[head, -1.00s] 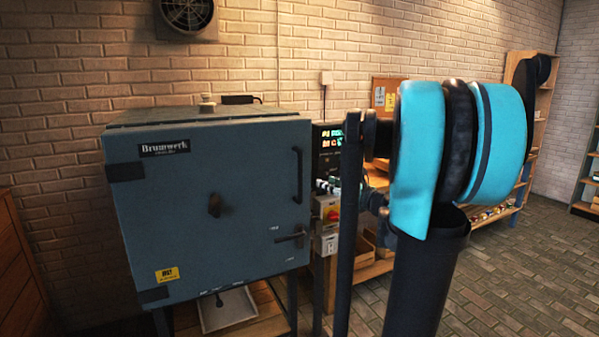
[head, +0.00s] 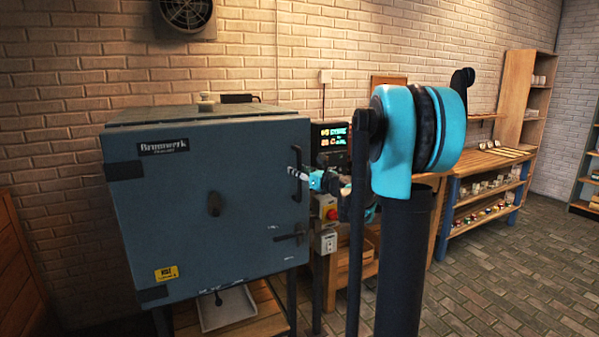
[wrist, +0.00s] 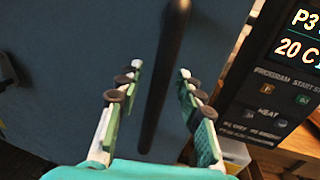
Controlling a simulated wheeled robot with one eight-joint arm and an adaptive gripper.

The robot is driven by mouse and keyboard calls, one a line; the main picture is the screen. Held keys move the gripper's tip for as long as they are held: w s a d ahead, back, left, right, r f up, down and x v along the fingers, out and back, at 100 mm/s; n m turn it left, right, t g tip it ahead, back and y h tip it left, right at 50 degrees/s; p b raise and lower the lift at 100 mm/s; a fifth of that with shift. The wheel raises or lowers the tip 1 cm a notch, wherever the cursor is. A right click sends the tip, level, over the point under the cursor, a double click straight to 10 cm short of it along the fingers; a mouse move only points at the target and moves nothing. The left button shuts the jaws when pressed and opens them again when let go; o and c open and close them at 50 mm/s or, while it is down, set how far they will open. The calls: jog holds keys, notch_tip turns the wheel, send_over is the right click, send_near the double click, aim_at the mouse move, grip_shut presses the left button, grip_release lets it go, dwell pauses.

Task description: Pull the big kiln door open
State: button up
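The big kiln (head: 150,112) stands against the brick wall with its blue-grey door (head: 165,225) shut. The door's dark vertical handle (head: 298,172) is near its right edge. A small latch lever (head: 290,237) lies roughly level below the handle. My gripper (head: 298,172) is at the handle, reaching in from the right. In the wrist view the two fingers of my gripper (wrist: 158,95) are spread apart, with the dark handle bar (wrist: 168,70) between them. A gap shows on both sides of the bar. I cannot tell how deep the fingers reach past it.
A control panel (head: 331,138) with a lit display is just right of the kiln, above a box with a red knob (head: 331,213). Wooden shelves (head: 488,190) stand further right. A wooden cabinet (head: 18,270) is at the left. Brick floor (head: 500,285) is open at the right.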

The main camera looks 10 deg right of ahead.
grip_shut()
jog(key=shift+s, duration=0.15)
dwell(0.4)
